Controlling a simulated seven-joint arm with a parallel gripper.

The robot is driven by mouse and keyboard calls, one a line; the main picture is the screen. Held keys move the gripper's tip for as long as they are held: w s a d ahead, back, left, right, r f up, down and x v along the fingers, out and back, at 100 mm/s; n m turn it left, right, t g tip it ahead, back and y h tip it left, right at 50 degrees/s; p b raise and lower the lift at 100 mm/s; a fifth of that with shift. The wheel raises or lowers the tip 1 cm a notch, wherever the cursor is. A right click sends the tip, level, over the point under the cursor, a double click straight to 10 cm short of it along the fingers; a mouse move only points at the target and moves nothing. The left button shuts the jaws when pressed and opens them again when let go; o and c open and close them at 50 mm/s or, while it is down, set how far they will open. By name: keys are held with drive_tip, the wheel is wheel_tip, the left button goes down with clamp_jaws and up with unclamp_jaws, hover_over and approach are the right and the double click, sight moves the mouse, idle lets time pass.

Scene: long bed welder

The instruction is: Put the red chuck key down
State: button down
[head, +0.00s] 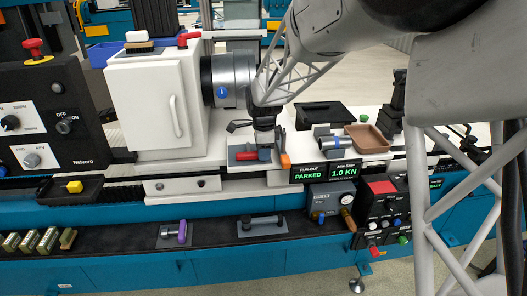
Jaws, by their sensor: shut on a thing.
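The red chuck key (245,155) shows as a red handle low over a grey plate on the white machine bed, just below the chuck. My gripper (264,146) comes down on it from above and is shut on it. The gripper's dark body hides the right part of the key. I cannot tell whether the key touches the plate (236,164) or hangs just above it.
The grey chuck (228,80) is up and left, beside the white cabinet (150,95). A purple-handled tool (182,232) lies on the front shelf. Black (322,114) and brown (367,138) trays sit right.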

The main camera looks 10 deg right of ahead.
drive_tip(key=c, duration=0.9)
unclamp_jaws()
wheel_tip(320, 180, up, 12)
drive_tip(key=shift+r, duration=0.1)
drive_tip(key=shift+d, duration=0.1)
idle(0.5)
drive_tip(key=s+d+r+n, duration=0.1)
drive_tip(key=s+d+n, duration=0.15)
drive_tip(key=s, duration=0.45)
drive_tip(key=s+d+r+n+t, duration=0.1)
drive_tip(key=s+n, duration=0.2)
drive_tip(key=s, duration=0.3)
drive_tip(key=s+d+r+n, duration=0.2)
drive_tip(key=s+n, duration=0.1)
drive_tip(key=s, duration=0.4)
drive_tip(key=shift+s+d+f+n+t, duration=0.35)
drive_tip(key=shift+s+f+n, duration=0.9)
drive_tip(key=shift+s, duration=1.95)
drive_tip(key=shift+s+d+f+n+t, duration=0.2)
drive_tip(key=shift+s+d+f+n, duration=0.4)
drive_tip(key=shift+s+n, duration=1.95)
drive_tip(key=shift+s+d+f+n+t, duration=0.35)
drive_tip(key=shift+s+f+n, duration=0.55)
drive_tip(key=shift+s, duration=3)
